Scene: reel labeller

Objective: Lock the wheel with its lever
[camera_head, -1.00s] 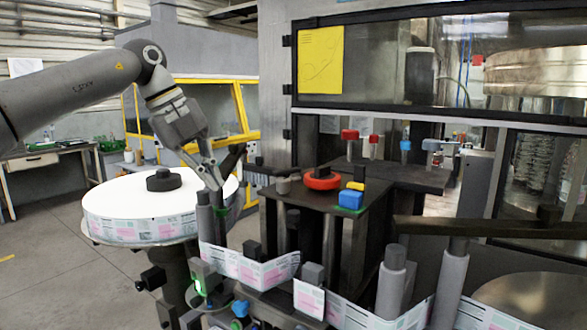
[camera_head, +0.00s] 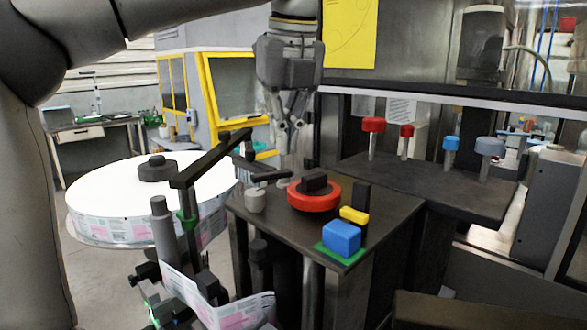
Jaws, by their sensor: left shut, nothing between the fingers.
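The red wheel (camera_head: 312,202) with a black hub lies flat on the dark table in the middle of the view. A short black lever (camera_head: 268,177) shows just left of it, above a small grey knob (camera_head: 255,201). My left gripper (camera_head: 287,172) points down with its fingers shut and empty. Its fingertips are near the right end of the lever and the far left side of the wheel. I cannot tell whether they touch either one. My right gripper is out of view.
A blue block (camera_head: 341,236) and a yellow block (camera_head: 354,215) are at the table's front right. A long black arm (camera_head: 210,159) rises at the left, before the white label reel (camera_head: 110,197). Red and blue knobs (camera_head: 373,125) stand behind.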

